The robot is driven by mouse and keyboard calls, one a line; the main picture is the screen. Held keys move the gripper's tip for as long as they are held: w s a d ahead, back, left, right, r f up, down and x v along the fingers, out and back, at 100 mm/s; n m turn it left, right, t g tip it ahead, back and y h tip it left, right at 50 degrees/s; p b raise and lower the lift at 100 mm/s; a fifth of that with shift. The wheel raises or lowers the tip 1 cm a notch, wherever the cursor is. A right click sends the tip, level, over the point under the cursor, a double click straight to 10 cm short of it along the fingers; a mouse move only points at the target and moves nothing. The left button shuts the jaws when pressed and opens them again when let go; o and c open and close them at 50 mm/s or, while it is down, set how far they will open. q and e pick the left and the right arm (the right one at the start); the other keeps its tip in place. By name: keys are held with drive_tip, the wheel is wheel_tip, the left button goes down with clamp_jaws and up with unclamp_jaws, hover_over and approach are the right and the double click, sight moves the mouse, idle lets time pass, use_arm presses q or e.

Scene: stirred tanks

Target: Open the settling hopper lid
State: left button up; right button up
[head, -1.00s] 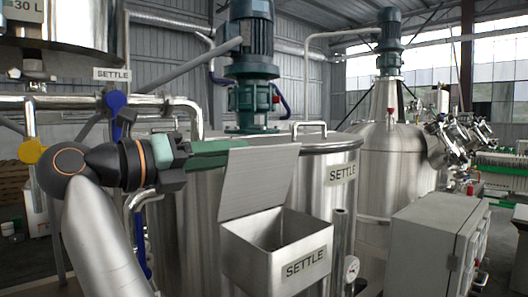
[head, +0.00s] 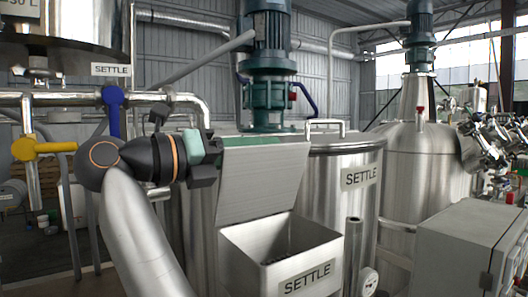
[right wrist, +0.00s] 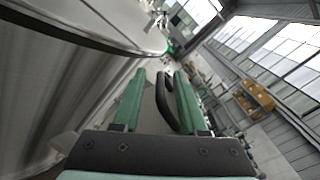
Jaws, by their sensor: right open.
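The settling hopper (head: 240,262) is a steel box labelled SETTLE, low in the middle of the head view. Its flat grey lid (head: 262,185) stands up, leaning back, and the box mouth is uncovered. My right gripper (head: 212,147) is at the lid's upper left, its green fingers partly hidden behind the lid. In the right wrist view its two fingers (right wrist: 160,80) are apart, with a dark curved handle (right wrist: 165,105) and a grey surface between them. I cannot tell whether they touch the handle. My left gripper is not in view.
A large SETTLE tank (head: 335,200) with a green motor (head: 266,75) stands behind the hopper. A grey cabinet (head: 455,250) is at the lower right. Pipes with a blue valve handle (head: 113,105) and a yellow one (head: 45,148) are at the left.

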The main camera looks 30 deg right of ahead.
drive_tip(key=shift+c, duration=0.2)
drive_tip(key=shift+s, duration=0.1)
drive_tip(key=c, duration=0.6)
clamp_jaws()
drive_tip(key=shift+f, duration=0.2)
idle(0.4)
